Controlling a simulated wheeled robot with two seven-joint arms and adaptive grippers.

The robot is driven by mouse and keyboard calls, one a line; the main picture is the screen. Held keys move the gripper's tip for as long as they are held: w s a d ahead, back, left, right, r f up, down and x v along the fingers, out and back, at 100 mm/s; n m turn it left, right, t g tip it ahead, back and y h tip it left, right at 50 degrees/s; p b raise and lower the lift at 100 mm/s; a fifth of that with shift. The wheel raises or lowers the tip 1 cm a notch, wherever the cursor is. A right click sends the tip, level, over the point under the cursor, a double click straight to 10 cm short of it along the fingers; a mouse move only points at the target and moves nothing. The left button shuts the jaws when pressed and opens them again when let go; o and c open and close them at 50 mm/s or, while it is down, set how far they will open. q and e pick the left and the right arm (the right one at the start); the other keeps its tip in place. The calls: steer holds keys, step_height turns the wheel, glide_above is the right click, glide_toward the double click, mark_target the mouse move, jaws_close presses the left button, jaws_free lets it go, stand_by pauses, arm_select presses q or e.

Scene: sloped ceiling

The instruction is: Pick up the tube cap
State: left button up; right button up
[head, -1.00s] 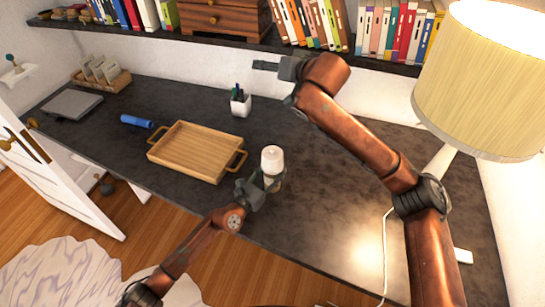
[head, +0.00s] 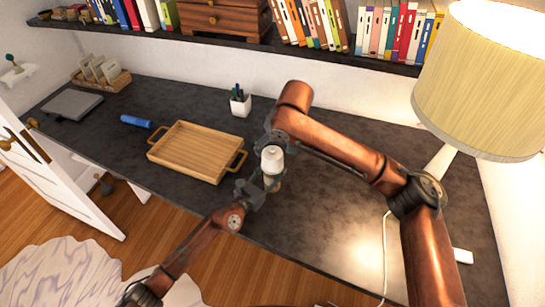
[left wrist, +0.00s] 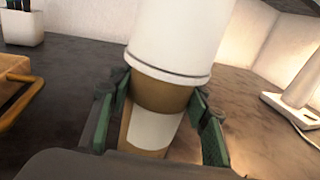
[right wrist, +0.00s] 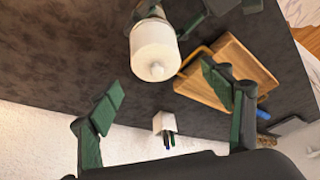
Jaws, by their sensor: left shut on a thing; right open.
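My left gripper (head: 262,188) is shut around the tube below the cap, with green fingers on both sides in the left wrist view (left wrist: 160,118). My right gripper (right wrist: 165,90) is open and empty, close to the cap on its far side; the cap lies beyond its fingertips in the right wrist view.
A wooden tray (head: 190,152) lies left of the tube. A white pen cup (head: 240,103) stands behind, and a blue cylinder (head: 136,121) lies farther left. A bookshelf (head: 230,37) runs above the desk's back.

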mark_target(274, 151)
steer(key=shift+d+x, duration=0.15)
steer(key=shift+x, duration=1.2)
steer(key=shift+d+x, duration=0.15)
steer(key=shift+x, duration=1.2)
steer(key=shift+w, duration=0.1)
steer(key=shift+c, duration=0.2)
steer(key=c, duration=0.9)
